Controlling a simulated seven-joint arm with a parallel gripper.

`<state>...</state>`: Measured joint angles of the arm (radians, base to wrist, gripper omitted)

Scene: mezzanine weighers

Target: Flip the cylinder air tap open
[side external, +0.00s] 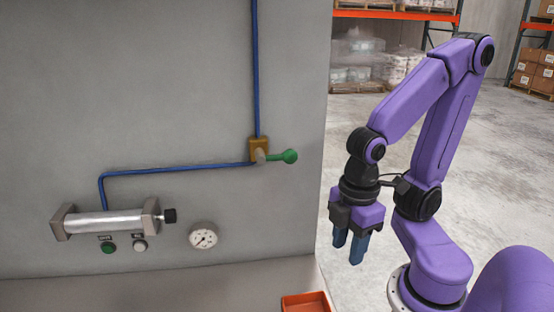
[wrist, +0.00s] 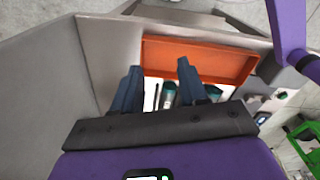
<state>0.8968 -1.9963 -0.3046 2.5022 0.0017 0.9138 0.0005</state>
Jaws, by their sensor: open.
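The air tap (side external: 258,150) is a brass-coloured body on the grey upright panel. A blue line comes down into it from above, and another leaves it to the left. Its green lever (side external: 289,157) points right, about level. The silver cylinder (side external: 105,223) is mounted lower left, with the blue line reaching it. My gripper (side external: 348,248) is open and empty, pointing down, to the right of the panel and below the lever, well apart from it. Its blue fingers also show in the wrist view (wrist: 160,68). The tap is not visible in the wrist view.
A round gauge (side external: 203,235) and a green button (side external: 108,247) are low on the panel. The space around the lever looks clear.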

